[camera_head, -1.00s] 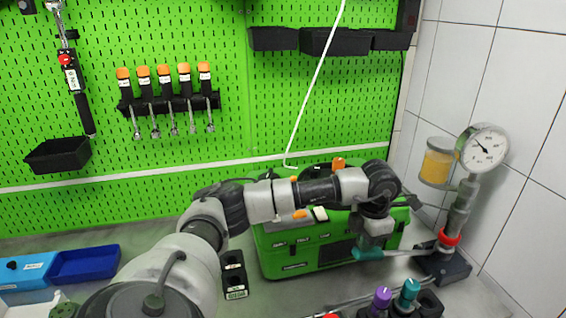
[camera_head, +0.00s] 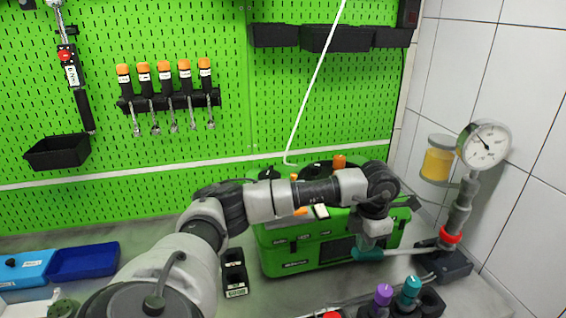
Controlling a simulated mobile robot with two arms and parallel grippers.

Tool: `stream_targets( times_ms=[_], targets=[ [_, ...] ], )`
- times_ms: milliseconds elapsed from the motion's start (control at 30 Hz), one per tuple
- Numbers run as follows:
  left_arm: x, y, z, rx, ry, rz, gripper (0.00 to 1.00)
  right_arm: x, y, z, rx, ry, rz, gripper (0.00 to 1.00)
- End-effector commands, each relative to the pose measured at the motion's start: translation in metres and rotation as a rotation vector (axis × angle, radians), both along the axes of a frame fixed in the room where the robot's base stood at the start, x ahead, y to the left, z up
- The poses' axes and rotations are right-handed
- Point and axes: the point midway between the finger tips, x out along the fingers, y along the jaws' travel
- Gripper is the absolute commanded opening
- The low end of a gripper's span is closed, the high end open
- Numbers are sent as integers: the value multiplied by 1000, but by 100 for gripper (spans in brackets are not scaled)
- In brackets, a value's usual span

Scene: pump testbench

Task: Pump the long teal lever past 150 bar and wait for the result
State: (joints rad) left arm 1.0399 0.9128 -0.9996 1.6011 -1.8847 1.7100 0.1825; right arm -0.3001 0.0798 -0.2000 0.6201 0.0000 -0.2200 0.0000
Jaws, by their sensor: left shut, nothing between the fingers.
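The pump (camera_head: 455,225) stands at the right by the tiled wall, with a red ring and a yellow-filled reservoir (camera_head: 438,164). Its round white gauge (camera_head: 484,145) sits on top; the dark needle points up and left, and the numbers are too small to read. The long lever (camera_head: 404,251) runs left from the pump, about level, and ends in a teal grip (camera_head: 368,254). My left gripper (camera_head: 372,246) is shut and empty, pointing down just above the teal grip; I cannot tell if it touches. My right gripper is not in view.
A green case (camera_head: 290,259) stands behind the lever and my left arm. Purple (camera_head: 383,296) and teal (camera_head: 411,290) topped tools stand in a black holder in front of the lever. A blue tray (camera_head: 84,262) lies at the left. A green pegboard is behind.

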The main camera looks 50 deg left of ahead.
Motion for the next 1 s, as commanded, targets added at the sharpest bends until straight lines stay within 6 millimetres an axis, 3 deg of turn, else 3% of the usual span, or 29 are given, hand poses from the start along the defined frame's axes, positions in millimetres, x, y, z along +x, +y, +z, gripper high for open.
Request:
stream_targets(
  times_ms=[500,767,1000],
  targets=[
    [-4,1,-32,-1,0,-1,0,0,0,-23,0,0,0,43],
    [-3,1,-25,-1,-1,-1,0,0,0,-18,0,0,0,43],
    [0,0,-3,0,-1,-1,0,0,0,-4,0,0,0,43]
  ],
)
